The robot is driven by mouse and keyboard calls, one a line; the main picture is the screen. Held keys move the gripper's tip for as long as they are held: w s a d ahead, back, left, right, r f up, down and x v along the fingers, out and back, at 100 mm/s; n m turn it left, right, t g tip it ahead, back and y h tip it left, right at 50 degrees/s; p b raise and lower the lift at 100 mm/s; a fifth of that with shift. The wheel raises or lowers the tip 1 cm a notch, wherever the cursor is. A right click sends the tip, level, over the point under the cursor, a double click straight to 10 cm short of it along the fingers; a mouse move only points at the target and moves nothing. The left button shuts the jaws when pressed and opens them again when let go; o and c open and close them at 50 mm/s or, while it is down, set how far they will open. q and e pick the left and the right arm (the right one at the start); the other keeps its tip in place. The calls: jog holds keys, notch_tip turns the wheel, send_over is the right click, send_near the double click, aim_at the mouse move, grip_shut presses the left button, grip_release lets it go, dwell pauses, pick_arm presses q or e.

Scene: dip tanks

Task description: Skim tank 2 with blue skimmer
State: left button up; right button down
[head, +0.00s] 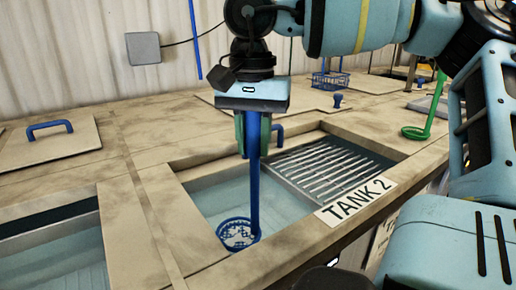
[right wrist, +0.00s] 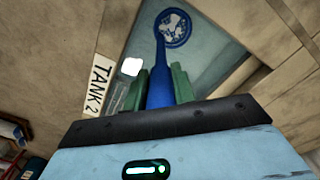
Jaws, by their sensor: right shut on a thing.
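My right gripper (head: 253,150) points down over tank 2 (head: 290,207), its green fingers shut on the blue skimmer's upright handle. The blue skimmer (head: 254,195) reaches down inside the tank opening. Its round mesh head lies near the tank's front left; I cannot tell how deep it sits in the pale blue water. In the right wrist view the skimmer (right wrist: 160,75) runs from between the fingers to its round head, which shows white patches. A separate white patch (right wrist: 131,66) beside the handle is unclear. The TANK 2 label (head: 356,199) is on the front rim. My left gripper is out of view.
A slatted metal rack (head: 325,168) covers the tank's right part. Another open tank (head: 50,258) is at lower left, with a blue-handled lid (head: 45,150) behind it. A green skimmer (head: 428,118) and a blue wire basket (head: 330,80) are at the right and back.

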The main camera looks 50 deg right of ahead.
notch_tip(320, 180, up, 9)
jog(key=p, duration=0.2)
jog(key=shift+r+p, duration=0.15)
jog(key=shift+p, duration=0.25)
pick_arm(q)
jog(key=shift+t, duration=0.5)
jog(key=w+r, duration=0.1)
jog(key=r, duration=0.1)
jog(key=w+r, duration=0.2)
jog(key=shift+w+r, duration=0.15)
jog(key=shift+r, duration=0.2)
